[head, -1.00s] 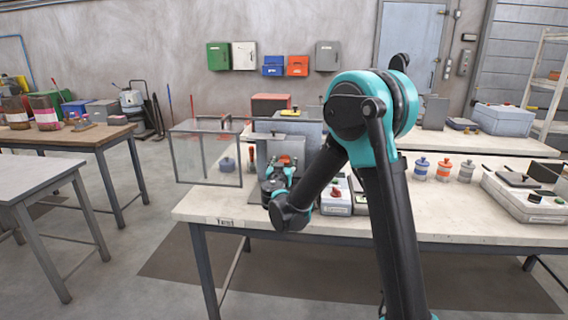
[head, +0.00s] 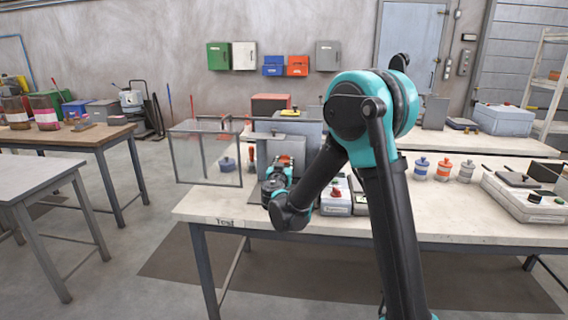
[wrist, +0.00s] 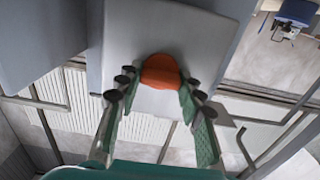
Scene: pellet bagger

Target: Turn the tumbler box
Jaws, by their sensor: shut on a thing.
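The tumbler box, a grey box, stands on the pale bench behind my gripper in the head view (head: 293,147). Its flat grey face fills the upper middle of the wrist view (wrist: 125,45). An orange-red knob (wrist: 160,72) on that face sits between my fingertips, and it also shows in the head view (head: 285,160). My gripper (wrist: 155,86) is shut on the knob, with a green-padded finger on each side. In the head view my gripper (head: 277,174) is small and partly hides the box's lower part.
A clear-sided guard (head: 207,155) with a blue-grey jar (head: 227,164) stands to the left on the bench. A control box with a red button (head: 336,195) stands close to the right. Small orange and blue jars (head: 443,168) and a grey machine (head: 525,195) are farther right.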

